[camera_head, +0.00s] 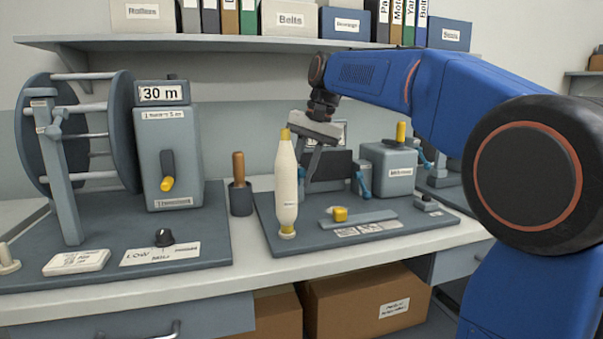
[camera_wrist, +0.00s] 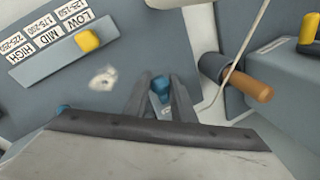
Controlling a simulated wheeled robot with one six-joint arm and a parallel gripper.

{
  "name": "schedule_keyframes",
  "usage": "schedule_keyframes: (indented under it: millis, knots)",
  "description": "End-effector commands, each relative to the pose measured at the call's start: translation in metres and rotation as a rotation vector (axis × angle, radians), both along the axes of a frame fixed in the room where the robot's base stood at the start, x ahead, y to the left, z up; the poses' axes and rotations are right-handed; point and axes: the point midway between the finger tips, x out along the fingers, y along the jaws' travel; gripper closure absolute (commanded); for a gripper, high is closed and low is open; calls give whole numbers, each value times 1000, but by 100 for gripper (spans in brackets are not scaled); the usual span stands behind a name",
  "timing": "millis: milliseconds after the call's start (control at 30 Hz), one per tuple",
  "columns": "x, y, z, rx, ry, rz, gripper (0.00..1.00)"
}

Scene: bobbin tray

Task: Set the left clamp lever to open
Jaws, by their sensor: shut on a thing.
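My gripper (camera_head: 308,176) is lowered over the bench device, just behind and right of the white cone-shaped bobbin (camera_head: 287,190) in the head view. In the wrist view its two fingers (camera_wrist: 160,92) are closed on the blue left clamp lever (camera_wrist: 160,85). In the head view that lever is hidden behind the bobbin and fingers. The other blue clamp lever (camera_head: 363,181) stands to the right; a bit of blue, likely the same lever, shows in the wrist view (camera_wrist: 63,108). I cannot tell the held lever's exact angle.
A slider with a yellow knob (camera_head: 340,214) lies right of the bobbin. A wooden-handled tool (camera_head: 238,168) stands in a dark holder at left. A grey box with a yellow lever (camera_head: 401,132) is at the right. The winder (camera_head: 168,145) fills the left.

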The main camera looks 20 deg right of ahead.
Motion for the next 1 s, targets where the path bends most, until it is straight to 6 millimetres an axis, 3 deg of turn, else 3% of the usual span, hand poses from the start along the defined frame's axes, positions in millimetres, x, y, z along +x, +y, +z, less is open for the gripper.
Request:
schedule_keyframes:
  millis: [700, 1000]
  knots:
    - [-15, 0, -26, 0, -429, 0, 100]
    - [-14, 0, -32, -1, -518, 0, 100]
